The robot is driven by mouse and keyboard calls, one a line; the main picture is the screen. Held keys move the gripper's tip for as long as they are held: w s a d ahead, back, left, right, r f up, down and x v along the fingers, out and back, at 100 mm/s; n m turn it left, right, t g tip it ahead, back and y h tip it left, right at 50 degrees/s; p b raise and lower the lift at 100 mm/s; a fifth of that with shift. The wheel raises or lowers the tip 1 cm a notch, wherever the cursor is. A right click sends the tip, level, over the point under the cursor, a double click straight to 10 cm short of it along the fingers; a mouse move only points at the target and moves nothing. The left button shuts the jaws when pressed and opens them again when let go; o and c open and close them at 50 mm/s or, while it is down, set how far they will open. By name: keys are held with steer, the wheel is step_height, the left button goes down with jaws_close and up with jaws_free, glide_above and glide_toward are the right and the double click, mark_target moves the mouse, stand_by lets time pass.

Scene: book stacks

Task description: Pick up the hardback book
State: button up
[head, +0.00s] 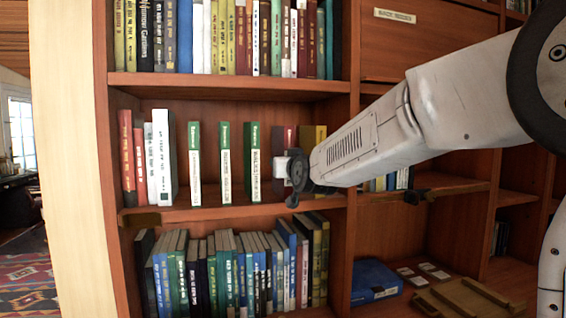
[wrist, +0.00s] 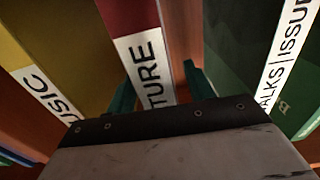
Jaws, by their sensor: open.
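A maroon hardback book (wrist: 138,55) with a white label ending in "TURE" stands upright in the middle of the wrist view. My gripper (wrist: 160,90) is open, with one dark green finger at each side of this book's spine. I cannot tell whether the fingers touch it. In the head view my gripper (head: 281,168) is in front of the middle shelf and hides most of the book (head: 290,137). A yellow book (wrist: 45,65) and a green book (wrist: 255,50) stand on either side of it in the wrist view.
Three spaced green books (head: 225,160) and a group of red and white books (head: 162,155) stand left on the same shelf (head: 235,207). Book rows fill the shelves above and below. An upright partition (head: 354,60) stands right. A blue box (head: 374,282) lies lower right.

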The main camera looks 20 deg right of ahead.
steer(key=shift+w, duration=0.6)
jaws_close()
steer(key=shift+r, duration=0.1)
